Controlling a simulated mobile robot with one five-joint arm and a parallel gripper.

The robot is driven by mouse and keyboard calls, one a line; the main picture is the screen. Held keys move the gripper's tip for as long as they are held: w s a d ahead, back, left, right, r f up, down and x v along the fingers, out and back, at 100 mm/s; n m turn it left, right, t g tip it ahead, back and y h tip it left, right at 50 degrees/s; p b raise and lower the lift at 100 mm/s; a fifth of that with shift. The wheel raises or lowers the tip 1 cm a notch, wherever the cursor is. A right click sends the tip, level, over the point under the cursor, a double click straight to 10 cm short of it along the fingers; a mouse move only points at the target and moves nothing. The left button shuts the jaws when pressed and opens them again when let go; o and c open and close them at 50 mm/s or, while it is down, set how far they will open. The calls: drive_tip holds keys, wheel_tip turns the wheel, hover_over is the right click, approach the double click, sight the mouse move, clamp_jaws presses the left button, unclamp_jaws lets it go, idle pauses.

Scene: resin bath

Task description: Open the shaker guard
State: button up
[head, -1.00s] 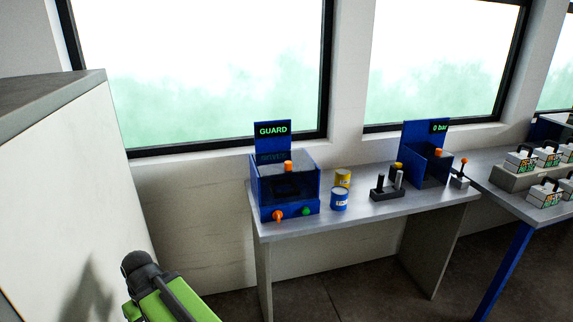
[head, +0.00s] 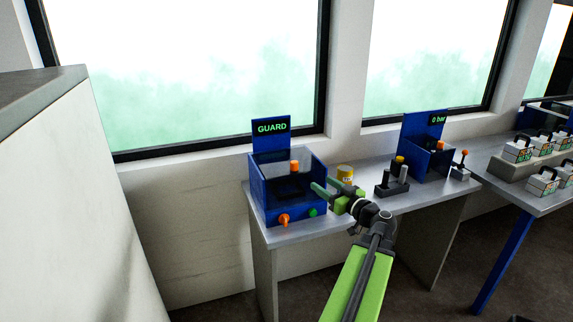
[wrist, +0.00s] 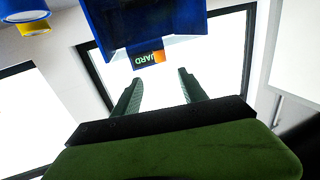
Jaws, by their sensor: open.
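The shaker (head: 287,205) is a blue box on the left of the bench, with a green-lit GUARD sign (head: 271,127) at its back. Its see-through guard (head: 315,166) appears closed over the box, with an orange knob (head: 294,167) at the top. Its front carries an orange knob (head: 284,220) and a green button (head: 313,212). My gripper (head: 322,185) is open and empty, its fingers just in front of the shaker's right side; contact cannot be told. In the wrist view the open fingers (wrist: 160,75) are below the inverted blue shaker (wrist: 140,22).
A yellow tin (head: 345,173) stands behind my gripper; a blue tin (wrist: 20,8) shows in the wrist view. Right of them are a dark holder (head: 391,190) and a blue unit reading 0 bar (head: 432,160). A tall white cabinet (head: 75,200) stands at left.

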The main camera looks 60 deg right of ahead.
sight(297, 166)
drive_tip(key=x, duration=1.7)
drive_tip(key=shift+w, duration=0.2)
drive_tip(key=shift+c, duration=0.3)
clamp_jaws()
drive_tip(key=shift+d+r, duration=0.1)
drive_tip(key=shift+r, duration=0.05)
